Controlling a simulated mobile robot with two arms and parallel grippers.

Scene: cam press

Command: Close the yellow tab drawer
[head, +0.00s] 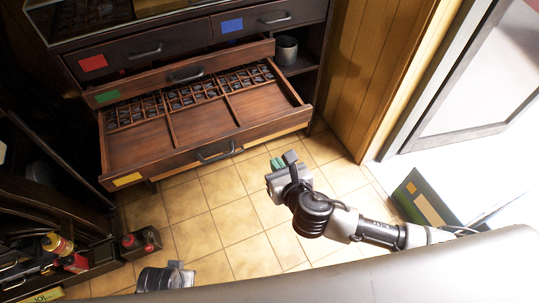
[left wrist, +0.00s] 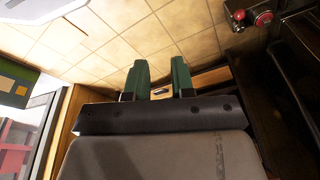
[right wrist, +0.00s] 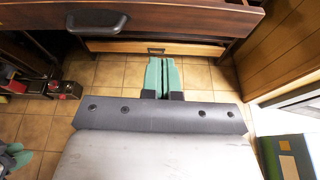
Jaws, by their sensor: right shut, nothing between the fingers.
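The yellow tab drawer (head: 215,152) is pulled far out of the dark wooden cabinet in the head view. Its yellow tab (head: 127,179) is at the front's left end, and its dark handle (head: 216,152) is right of the front's middle. In the right wrist view its front and handle (right wrist: 97,21) cross the top. My right gripper (head: 284,162) is shut and empty, in front of the drawer's right part and apart from it; its green fingers (right wrist: 162,78) are together. My left gripper (left wrist: 159,80) is open and empty, its fingers apart; the head view shows only part of that arm at the bottom.
The green tab drawer (head: 185,75) above is slightly out. The red tab (head: 93,63) and blue tab (head: 232,26) drawers look shut. A light wood drawer (right wrist: 190,48) is below. A green box (head: 425,199) stands at the right. Tiled floor ahead is clear.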

